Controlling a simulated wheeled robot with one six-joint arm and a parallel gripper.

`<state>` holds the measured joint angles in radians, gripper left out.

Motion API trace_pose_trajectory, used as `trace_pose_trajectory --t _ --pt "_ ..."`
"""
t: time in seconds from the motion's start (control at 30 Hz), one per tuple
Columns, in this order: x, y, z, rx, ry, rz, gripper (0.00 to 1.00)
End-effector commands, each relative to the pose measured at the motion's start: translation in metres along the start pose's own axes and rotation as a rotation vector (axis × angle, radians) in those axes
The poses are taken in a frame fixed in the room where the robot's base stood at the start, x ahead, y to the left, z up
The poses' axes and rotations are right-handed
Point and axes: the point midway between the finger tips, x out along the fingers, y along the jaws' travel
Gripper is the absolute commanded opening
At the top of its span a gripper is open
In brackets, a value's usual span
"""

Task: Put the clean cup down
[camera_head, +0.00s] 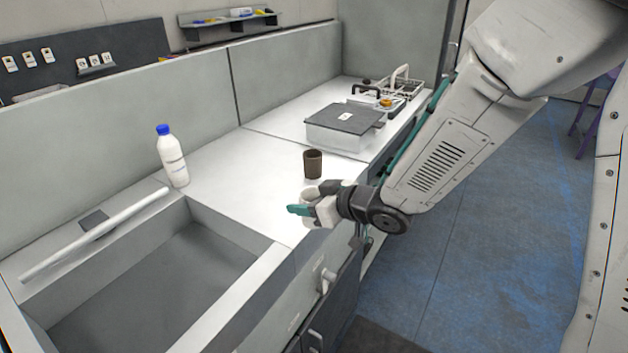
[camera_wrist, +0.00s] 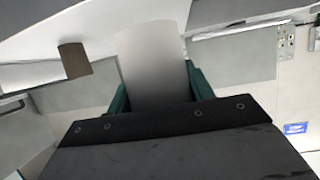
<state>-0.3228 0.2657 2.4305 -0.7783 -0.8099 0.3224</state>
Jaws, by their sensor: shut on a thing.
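A light-coloured cup (camera_wrist: 152,62) is between the teal fingers of my gripper (camera_wrist: 160,92) in the wrist view. A dark brown cup (camera_head: 313,164) stands upright on the counter behind my gripper. The brown cup also shows at the upper left in the wrist view (camera_wrist: 75,60), apart from the held cup.
A grey-lidded box (camera_head: 344,120) and a rack (camera_head: 403,85) are farther back. The white counter (camera_head: 240,180) is clear between bottle and brown cup.

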Motion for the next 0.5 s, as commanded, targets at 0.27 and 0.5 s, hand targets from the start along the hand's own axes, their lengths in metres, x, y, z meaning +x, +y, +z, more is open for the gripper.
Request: trace_pose_trajectory --t 0.27,0.5 --pt "-0.003 0.061 0.003 0.097 -0.005 0.223 0.29" --pt "-0.036 0.165 0.077 0.25 -0.01 0.598 0.29"
